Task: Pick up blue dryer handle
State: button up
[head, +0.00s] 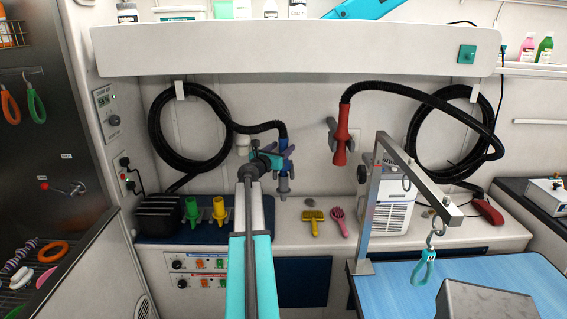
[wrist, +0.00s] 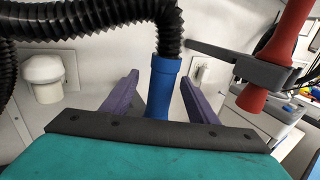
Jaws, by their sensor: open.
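The blue dryer handle (head: 283,132) hangs upright against the back wall, with a black ribbed hose joined to its top. In the wrist view the handle (wrist: 164,82) stands between the two purple fingers of my gripper (wrist: 160,79). The gripper is open, with a visible gap between each finger and the handle. The handle's lower end is hidden behind the gripper's dark palm edge in the wrist view. In the head view my gripper (head: 285,152) reaches the handle from the front and covers part of it.
A red dryer handle (head: 344,135) hangs in a grey holder to the right, and its holder (wrist: 240,66) reaches close to my right finger. Yellow and green nozzles (head: 192,211), a yellow brush (head: 314,222) and a pink brush (head: 340,222) are on the counter below. A shelf (head: 290,52) overhangs above.

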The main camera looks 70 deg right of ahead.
jog(key=shift+s+d+r+p, duration=0.15)
jog(key=shift+d+p, duration=0.25)
jog(key=shift+d, duration=0.35)
jog(key=shift+s+d+r+p, duration=0.15)
jog(key=shift+d+p, duration=0.25)
jog(key=shift+d, duration=0.3)
jog(key=shift+s+d+f, duration=0.1)
jog(key=shift+d, duration=0.45)
jog(key=shift+s+d+f, duration=0.1)
jog(key=shift+d, duration=0.45)
jog(key=shift+c, duration=0.2)
jog(key=c, duration=1.2)
jog(key=shift+r, duration=0.15)
